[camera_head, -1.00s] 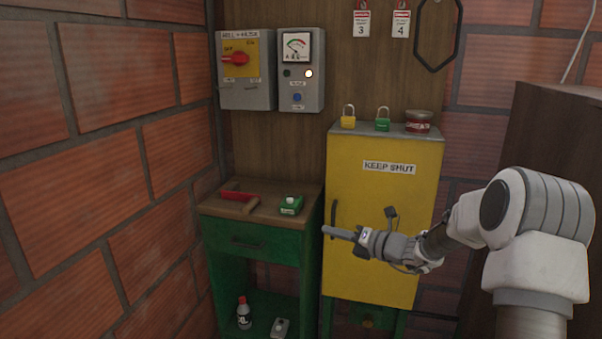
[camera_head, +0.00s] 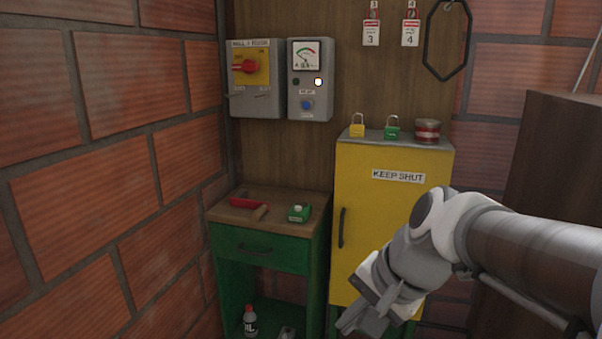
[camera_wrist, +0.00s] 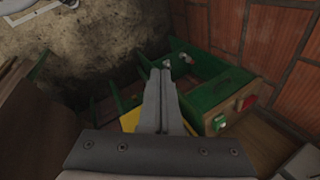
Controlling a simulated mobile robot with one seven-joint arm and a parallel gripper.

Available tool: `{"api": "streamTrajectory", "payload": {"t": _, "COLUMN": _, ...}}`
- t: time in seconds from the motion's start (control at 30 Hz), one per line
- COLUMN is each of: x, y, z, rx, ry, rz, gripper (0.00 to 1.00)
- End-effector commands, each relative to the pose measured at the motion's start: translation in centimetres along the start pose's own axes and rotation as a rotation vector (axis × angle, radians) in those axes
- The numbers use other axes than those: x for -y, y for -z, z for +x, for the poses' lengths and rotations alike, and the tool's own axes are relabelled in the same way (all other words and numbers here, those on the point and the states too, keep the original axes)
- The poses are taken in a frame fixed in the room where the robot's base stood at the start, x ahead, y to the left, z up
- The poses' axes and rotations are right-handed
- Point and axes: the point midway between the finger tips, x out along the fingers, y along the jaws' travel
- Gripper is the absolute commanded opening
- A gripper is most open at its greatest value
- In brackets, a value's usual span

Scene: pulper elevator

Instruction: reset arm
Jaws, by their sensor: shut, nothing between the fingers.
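My gripper (camera_head: 362,322) is at the lower middle of the head view, in front of the lower part of the yellow cabinet (camera_head: 376,218), with my arm coming in from the right. In the wrist view my gripper (camera_wrist: 160,75) has its two fingers together, with nothing held between them. It points down toward the floor and the green bench. The cabinet's door is closed and bears a KEEP SHUT label. My arm hides the cabinet's lower right part.
A green bench (camera_head: 262,250) with a red-handled tool (camera_head: 248,204) and a green box (camera_head: 299,213) stands left of the cabinet. Padlocks and a red tin (camera_head: 427,131) sit on the cabinet. Brick walls bound both sides. A dark wooden block (camera_head: 550,150) stands at right.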

Motion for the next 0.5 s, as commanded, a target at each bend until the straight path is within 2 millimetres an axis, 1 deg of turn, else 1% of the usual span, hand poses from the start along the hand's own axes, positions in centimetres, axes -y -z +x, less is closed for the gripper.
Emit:
{"api": "streamTrajectory", "payload": {"t": 0.03, "x": -1.1, "y": -0.6, "z": -0.9, "rx": -0.041, "ry": -0.023, "rz": -0.102, "gripper": 0.0}}
{"api": "streamTrajectory", "payload": {"t": 0.1, "x": -2.8, "y": -1.1, "z": -1.9, "rx": -0.093, "ry": -0.065, "rz": -0.246, "gripper": 0.0}}
{"api": "streamTrajectory", "payload": {"t": 0.2, "x": -5.0, "y": -1.5, "z": -3.2, "rx": -0.158, "ry": -0.125, "rz": -0.43, "gripper": 0.0}}
{"api": "streamTrajectory", "payload": {"t": 0.4, "x": -8.6, "y": -1.8, "z": -5.2, "rx": -0.262, "ry": -0.241, "rz": -0.74, "gripper": 0.0}}
{"api": "streamTrajectory", "payload": {"t": 0.43, "x": -9.1, "y": -1.9, "z": -5.5, "rx": -0.276, "ry": -0.259, "rz": -0.783, "gripper": 0.0}}
{"api": "streamTrajectory", "payload": {"t": 0.5, "x": -8.0, "y": -1.6, "z": -7.6, "rx": -0.272, "ry": -0.265, "rz": -0.786, "gripper": 0.0}}
